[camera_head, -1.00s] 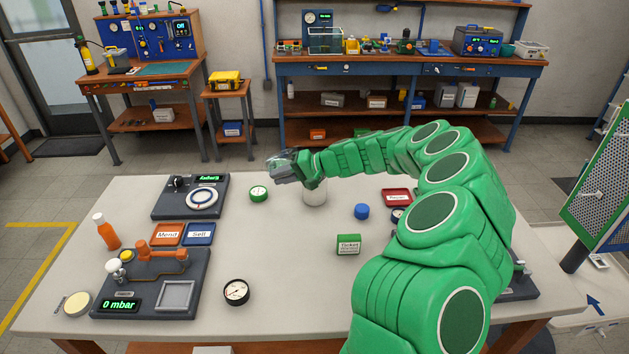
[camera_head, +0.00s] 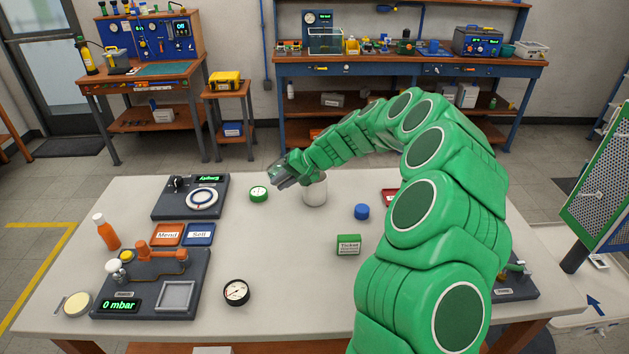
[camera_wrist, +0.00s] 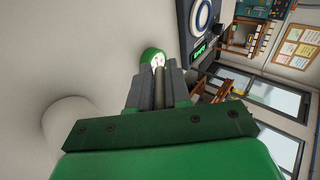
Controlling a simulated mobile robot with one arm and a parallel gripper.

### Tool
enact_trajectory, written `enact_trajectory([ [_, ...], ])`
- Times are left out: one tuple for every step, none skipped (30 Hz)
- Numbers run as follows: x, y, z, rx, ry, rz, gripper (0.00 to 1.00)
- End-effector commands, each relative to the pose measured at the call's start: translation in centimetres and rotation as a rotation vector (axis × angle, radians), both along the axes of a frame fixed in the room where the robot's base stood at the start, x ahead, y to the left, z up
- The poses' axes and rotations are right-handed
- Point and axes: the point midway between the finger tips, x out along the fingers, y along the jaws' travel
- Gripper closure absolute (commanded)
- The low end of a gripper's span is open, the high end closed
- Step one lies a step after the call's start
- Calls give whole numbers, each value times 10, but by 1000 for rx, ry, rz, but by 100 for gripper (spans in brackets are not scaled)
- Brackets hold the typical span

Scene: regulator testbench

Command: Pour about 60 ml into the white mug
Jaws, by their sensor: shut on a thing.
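A white cylinder (camera_head: 315,193), which looks like the white mug, stands on the table just below and right of my gripper in the head view. Its handle and opening do not show clearly. It also shows as a pale round shape at lower left in the wrist view (camera_wrist: 72,128). My gripper (camera_head: 279,174) is above the table, tilted down to the left. In the wrist view its jaws (camera_wrist: 160,88) are close together around a narrow brownish-grey thing (camera_wrist: 160,92), which I cannot identify. An orange bottle with a white cap (camera_head: 107,232) stands upright at the table's left.
A green-rimmed gauge (camera_head: 258,194) lies just left of my gripper. A blue cap (camera_head: 362,212), a green box (camera_head: 348,245) and a black gauge (camera_head: 236,292) sit nearer. Orange (camera_head: 168,235) and blue (camera_head: 200,234) trays and two grey devices occupy the left. The table's middle front is clear.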

Motion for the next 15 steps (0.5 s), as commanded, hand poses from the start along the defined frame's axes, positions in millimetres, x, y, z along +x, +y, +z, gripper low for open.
enact_trajectory([
  [0, 0, -1, -17, 1, 2, 100],
  [0, 0, -2, -26, 3, 2, 100],
  [0, 0, -1, -37, 6, 2, 100],
  [0, 0, 0, -46, 7, 3, 100],
  [0, 0, 0, -55, 8, 4, 100],
  [0, 0, 1, -65, 10, 4, 100],
  [0, 0, 1, -73, 12, 3, 100],
  [0, 0, 1, -80, 13, 4, 100],
  [0, 0, 1, -89, 14, 4, 100],
  [0, 1, 2, -95, 15, 5, 100],
  [0, 1, 2, -100, 15, 4, 100],
  [0, 1, 2, -105, 17, 4, 100],
  [0, 1, 2, -108, 18, 4, 100],
  [0, 1, 2, -110, 19, 4, 100],
  [0, 1, 2, -111, 20, 5, 100],
])
